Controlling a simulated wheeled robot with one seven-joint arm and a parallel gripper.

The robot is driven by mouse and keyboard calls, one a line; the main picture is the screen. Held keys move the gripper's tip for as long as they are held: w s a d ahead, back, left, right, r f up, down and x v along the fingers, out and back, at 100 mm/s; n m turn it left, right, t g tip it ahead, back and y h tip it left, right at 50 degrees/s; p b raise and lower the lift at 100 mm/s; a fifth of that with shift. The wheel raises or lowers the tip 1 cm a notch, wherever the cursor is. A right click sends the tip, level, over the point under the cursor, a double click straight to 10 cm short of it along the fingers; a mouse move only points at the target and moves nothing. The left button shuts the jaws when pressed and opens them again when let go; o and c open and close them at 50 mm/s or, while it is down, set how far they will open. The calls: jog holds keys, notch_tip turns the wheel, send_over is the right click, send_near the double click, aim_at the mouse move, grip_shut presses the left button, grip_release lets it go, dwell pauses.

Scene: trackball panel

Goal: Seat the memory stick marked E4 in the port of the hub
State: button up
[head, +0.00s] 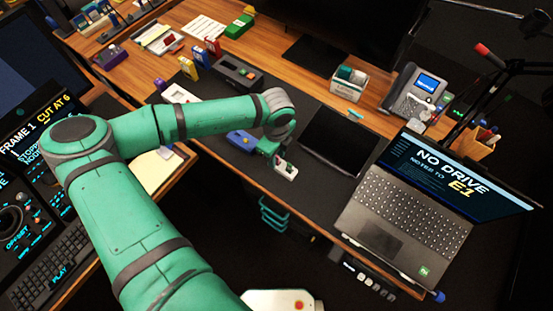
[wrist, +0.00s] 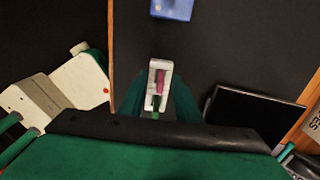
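My gripper (head: 276,156) points down over the dark desk mat, at the end of my green arm. In the wrist view its two green fingers (wrist: 158,92) stand apart on either side of a small white holder. This white holder (wrist: 152,68) has a pink piece and a green piece in it. It also shows in the head view (head: 286,170), right beside the fingertips; I cannot tell whether the fingers touch it. A blue block (head: 242,140) lies left of the gripper and also shows in the wrist view (wrist: 171,8). I cannot read an E4 mark or make out which thing is the hub.
An open laptop (head: 400,215) at right shows "NO DRIVE" and "E1". A black flat panel (head: 340,140) lies on the mat. A dark grey box (head: 236,76) and several small coloured items stand farther back. A phone (head: 417,97) and white bin (head: 347,85) stand at the back right.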

grip_shut()
jog(key=shift+r, duration=0.1)
